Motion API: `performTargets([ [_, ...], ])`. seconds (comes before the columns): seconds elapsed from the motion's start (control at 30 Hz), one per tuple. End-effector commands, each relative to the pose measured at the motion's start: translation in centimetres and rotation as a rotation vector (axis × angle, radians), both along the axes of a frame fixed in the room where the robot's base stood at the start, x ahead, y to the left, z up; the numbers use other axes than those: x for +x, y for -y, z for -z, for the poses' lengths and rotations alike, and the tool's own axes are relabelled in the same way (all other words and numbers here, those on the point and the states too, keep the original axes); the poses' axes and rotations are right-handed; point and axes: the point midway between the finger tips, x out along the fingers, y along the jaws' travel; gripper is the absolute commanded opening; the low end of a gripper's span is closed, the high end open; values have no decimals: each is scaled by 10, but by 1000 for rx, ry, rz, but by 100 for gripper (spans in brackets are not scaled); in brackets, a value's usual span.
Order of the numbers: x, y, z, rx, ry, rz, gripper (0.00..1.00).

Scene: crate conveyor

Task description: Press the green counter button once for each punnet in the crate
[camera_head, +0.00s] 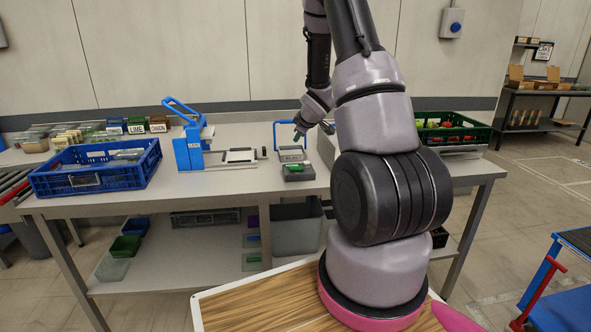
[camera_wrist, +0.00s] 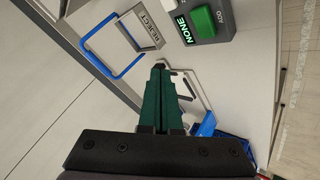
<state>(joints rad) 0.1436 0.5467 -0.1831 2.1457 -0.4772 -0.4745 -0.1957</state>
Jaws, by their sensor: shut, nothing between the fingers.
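The green counter button (camera_wrist: 204,19) sits on a grey box (camera_wrist: 228,28) marked ADD. Beside the button, a small display (camera_wrist: 182,29) reads NONE. In the head view the box (camera_head: 299,175) stands near the table's front edge. My gripper (camera_wrist: 159,68) has green fingers that are shut and empty. It is above the table, apart from the button, and in the head view (camera_head: 297,137) it is above and behind the box. A blue crate (camera_head: 100,178) at the left holds some clear-looking packs. Their number cannot be told from here.
A REJECT plate (camera_wrist: 145,26) with a blue handle (camera_wrist: 97,62) is beside the box. A blue-handled press (camera_head: 189,150) stands between crate and box. A green crate (camera_head: 478,132) of red and green produce is at the right, partly behind my arm.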

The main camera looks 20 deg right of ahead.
Motion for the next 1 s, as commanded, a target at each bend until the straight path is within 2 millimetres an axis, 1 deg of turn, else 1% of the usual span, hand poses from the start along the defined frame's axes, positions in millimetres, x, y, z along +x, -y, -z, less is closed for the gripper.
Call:
performTargets([
  [0.17,-1,0,11,2,-4,1,0],
  [0.5,-1,0,58,1,-4,1,0],
  [0.7,0,0,79,1,-3,1,0],
  [0.83,0,0,85,1,-2,2,0],
  [1.0,0,0,88,0,-1,1,0],
])
